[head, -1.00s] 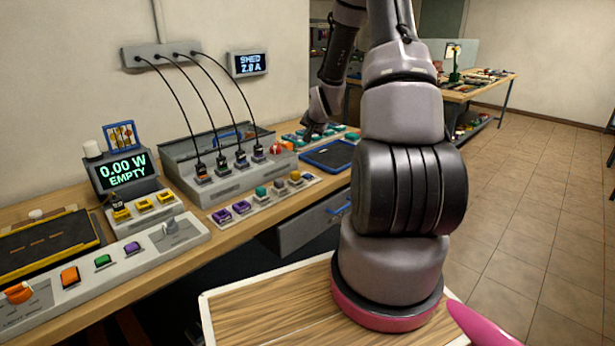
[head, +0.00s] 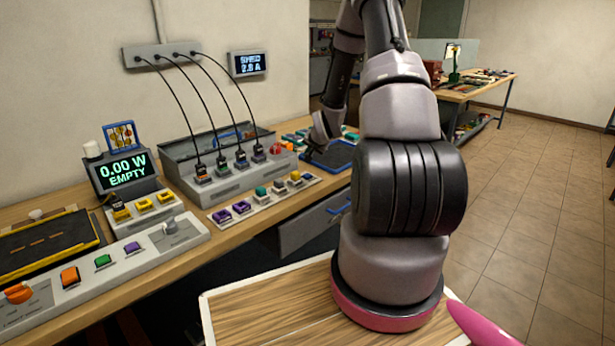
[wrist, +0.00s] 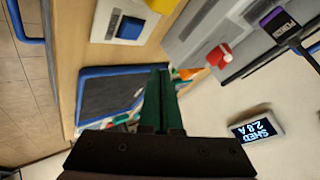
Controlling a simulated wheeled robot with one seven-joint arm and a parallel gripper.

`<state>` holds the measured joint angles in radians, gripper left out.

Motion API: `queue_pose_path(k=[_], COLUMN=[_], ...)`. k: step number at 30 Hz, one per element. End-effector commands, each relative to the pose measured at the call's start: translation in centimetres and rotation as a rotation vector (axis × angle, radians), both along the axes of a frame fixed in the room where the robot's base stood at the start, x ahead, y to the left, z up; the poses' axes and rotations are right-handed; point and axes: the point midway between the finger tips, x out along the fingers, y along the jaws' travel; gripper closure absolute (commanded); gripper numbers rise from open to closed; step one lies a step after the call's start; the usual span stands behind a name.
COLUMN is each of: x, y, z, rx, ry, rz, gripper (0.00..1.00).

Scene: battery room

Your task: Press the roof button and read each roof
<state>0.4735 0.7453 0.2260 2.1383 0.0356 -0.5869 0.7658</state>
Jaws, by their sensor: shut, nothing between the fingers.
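My gripper (head: 312,150) is in the head view over the far part of the bench, beside the blue-rimmed dark tray (head: 345,168). In the wrist view, its dark green fingers (wrist: 162,100) are shut and empty, in front of the tray (wrist: 88,72). I cannot tell which control is the roof button. A grey panel (head: 130,262) at near left carries an orange button (head: 70,277), a green button (head: 103,261) and a purple button (head: 133,247). The meter (head: 124,171) reads "0.00 W EMPTY". A wall display (head: 248,64) reads "SHED 2.8 A".
A strip (head: 295,192) of coloured blocks lies along the bench front. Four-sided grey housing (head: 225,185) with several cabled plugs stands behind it. A red knob (wrist: 219,55) shows near my fingers. The floor (head: 540,200) to the right is clear.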

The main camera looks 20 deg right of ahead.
Motion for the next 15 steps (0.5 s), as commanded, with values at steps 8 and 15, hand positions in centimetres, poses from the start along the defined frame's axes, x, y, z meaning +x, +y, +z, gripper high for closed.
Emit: queue_pose_path(k=[8,15], x=[0.0,0.0], y=[0.1,0.0], z=[-3.8,-5.1], rx=[0.001,0.000], ry=[0.001,-0.001], rz=[0.001,0.001], gripper=[1.00,1.00])
